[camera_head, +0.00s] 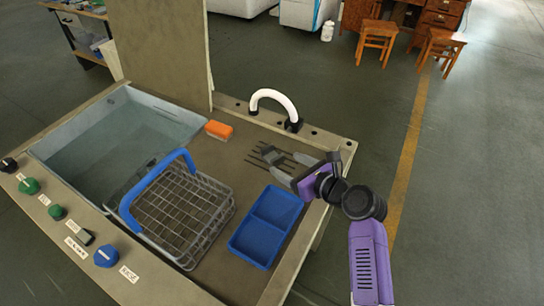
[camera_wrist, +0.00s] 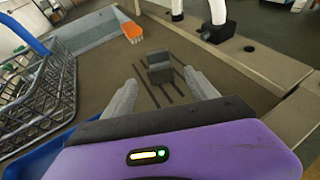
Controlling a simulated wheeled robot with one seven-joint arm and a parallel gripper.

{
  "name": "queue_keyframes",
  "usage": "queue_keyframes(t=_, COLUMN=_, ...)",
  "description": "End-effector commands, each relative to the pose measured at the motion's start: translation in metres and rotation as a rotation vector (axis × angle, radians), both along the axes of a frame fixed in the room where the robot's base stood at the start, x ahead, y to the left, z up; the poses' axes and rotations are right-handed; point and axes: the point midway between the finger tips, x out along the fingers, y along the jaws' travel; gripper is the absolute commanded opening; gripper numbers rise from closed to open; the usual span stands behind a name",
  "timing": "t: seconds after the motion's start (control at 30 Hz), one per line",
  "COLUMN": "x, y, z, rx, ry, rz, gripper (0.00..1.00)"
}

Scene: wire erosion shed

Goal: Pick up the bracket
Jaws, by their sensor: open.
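The bracket (camera_head: 270,152) is a small grey stepped piece on the brown worktop, with several thin dark bars or slots around it. In the wrist view the bracket (camera_wrist: 159,67) shows upper centre, ahead of and between the fingertips. My gripper (camera_head: 289,166) is open and empty, coming in from the right of the bracket. In the wrist view its two pale fingers (camera_wrist: 160,82) point toward the bracket, one on each side. I cannot tell the exact gap, but the fingers do not appear to touch it. Nothing hides the bracket's visible upper side.
A blue two-part tray (camera_head: 272,220) lies in front of the bracket. A wire basket (camera_head: 183,208) with a blue handle stands left, by the water tank (camera_head: 110,135). Bare worktop surrounds the bracket.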

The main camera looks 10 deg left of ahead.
Motion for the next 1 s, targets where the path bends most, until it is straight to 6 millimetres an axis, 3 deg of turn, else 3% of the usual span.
queue_keyframes(t=0.43, x=0.032, y=0.037, z=-0.018, rx=-0.002, ry=-0.002, rz=0.000, gripper=0.67)
queue_keyframes(t=0.8, x=0.037, y=0.042, z=-0.021, rx=-0.003, ry=-0.005, rz=0.000, gripper=0.67)
queue_keyframes(t=1.0, x=0.037, y=0.042, z=-0.021, rx=-0.004, ry=-0.004, rz=0.000, gripper=0.28)
